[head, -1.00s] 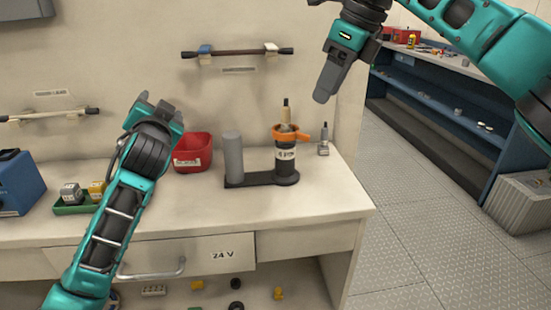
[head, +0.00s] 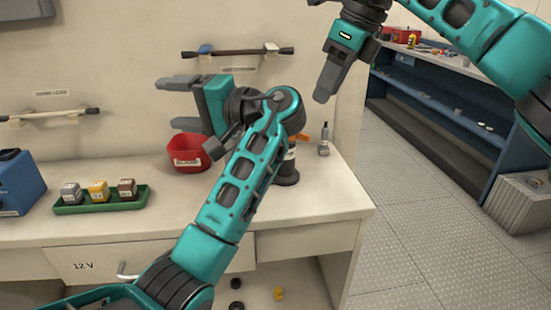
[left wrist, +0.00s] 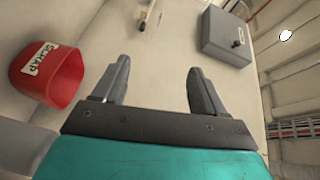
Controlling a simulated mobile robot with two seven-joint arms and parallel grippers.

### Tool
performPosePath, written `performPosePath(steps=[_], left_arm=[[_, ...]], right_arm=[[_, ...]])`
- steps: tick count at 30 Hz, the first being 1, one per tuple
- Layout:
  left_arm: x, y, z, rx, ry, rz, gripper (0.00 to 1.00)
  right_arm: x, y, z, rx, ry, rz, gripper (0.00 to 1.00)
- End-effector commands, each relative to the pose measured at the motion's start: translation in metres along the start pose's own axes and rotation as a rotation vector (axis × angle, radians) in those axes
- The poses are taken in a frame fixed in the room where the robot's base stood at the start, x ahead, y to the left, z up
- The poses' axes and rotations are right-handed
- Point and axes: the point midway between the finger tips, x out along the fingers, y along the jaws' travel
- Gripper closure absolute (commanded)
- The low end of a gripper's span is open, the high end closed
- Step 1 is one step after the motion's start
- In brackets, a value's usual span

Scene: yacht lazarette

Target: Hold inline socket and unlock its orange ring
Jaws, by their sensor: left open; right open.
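The inline socket (head: 288,168) stands upright on the bench, a black cylinder with a pale label, mostly hidden behind my left arm. Only a sliver of its orange ring (head: 302,137) shows beside the arm. My left gripper (head: 176,103) is open and empty, pointing left above the red bin, well left of the socket. In the left wrist view its two fingers (left wrist: 158,75) are spread with nothing between them. My right gripper (head: 322,95) hangs in the air above and to the right of the socket, seen edge-on and apart from it.
A red scrap bin (head: 186,162) stands behind the arm; it also shows in the left wrist view (left wrist: 45,85). A green tray (head: 72,207) holds small blocks. A small grey fitting (head: 324,146) stands near the bench's right end. The right front bench top is clear.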

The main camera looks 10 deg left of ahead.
Motion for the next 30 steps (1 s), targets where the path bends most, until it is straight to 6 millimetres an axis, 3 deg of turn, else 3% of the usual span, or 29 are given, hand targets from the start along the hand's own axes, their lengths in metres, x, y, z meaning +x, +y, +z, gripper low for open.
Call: performPosePath(steps=[9,18,24,30], left_arm=[[-0.073,0.053,-0.018,0.782,0.147,-0.055,0.28],[-0.135,0.094,-0.019,1.443,0.231,-0.186,0.28],[-0.156,0.108,-0.016,1.685,0.245,-0.251,0.28],[-0.153,0.112,-0.018,1.749,0.245,-0.270,0.28]], right_arm=[[0.000,0.000,0.000,0.000,0.000,0.000,0.57],[0.000,0.000,0.000,0.000,0.000,0.000,0.57],[0.000,0.000,0.000,0.000,0.000,0.000,0.57],[0.000,0.000,0.000,0.000,0.000,0.000,0.57]])
